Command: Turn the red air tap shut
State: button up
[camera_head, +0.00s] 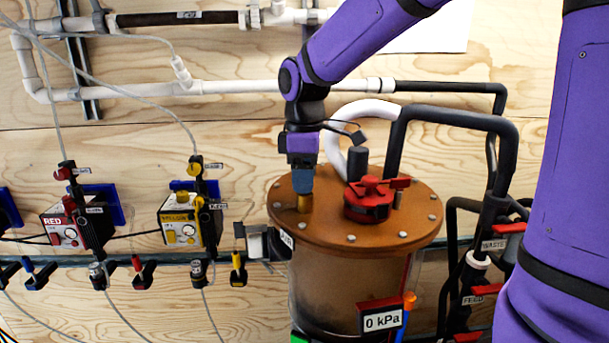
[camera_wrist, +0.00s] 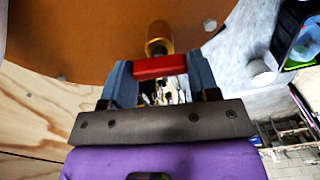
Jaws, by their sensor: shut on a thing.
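The red air tap (camera_wrist: 160,66) shows as a flat red handle on a brass body (camera_wrist: 159,38) that stands on the orange-brown lid of the tank. My gripper (camera_wrist: 160,78) is shut on the red handle, with one blue-grey finger at each end of it. In the head view my gripper (camera_head: 301,182) points down at the left part of the lid. The brass body (camera_head: 304,204) shows just below the fingertips, and the fingers hide the red handle there.
The round lid (camera_head: 330,237) has bolts around its rim. A larger red fitting (camera_head: 369,203) stands right of my gripper, close to dark and white pipes. A gauge reading 0 kPa (camera_head: 383,319) is on the tank front. Red (camera_head: 66,233) and yellow (camera_head: 181,224) pump boxes are at left.

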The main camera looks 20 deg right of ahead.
jog(key=m, duration=0.7)
jog(key=shift+w, duration=0.1)
jog(key=m, duration=0.4)
jog(key=shift+d, duration=0.1)
jog(key=shift+m, duration=1.8)
jog(key=o, duration=0.9)
jog(key=shift+r, duration=0.1)
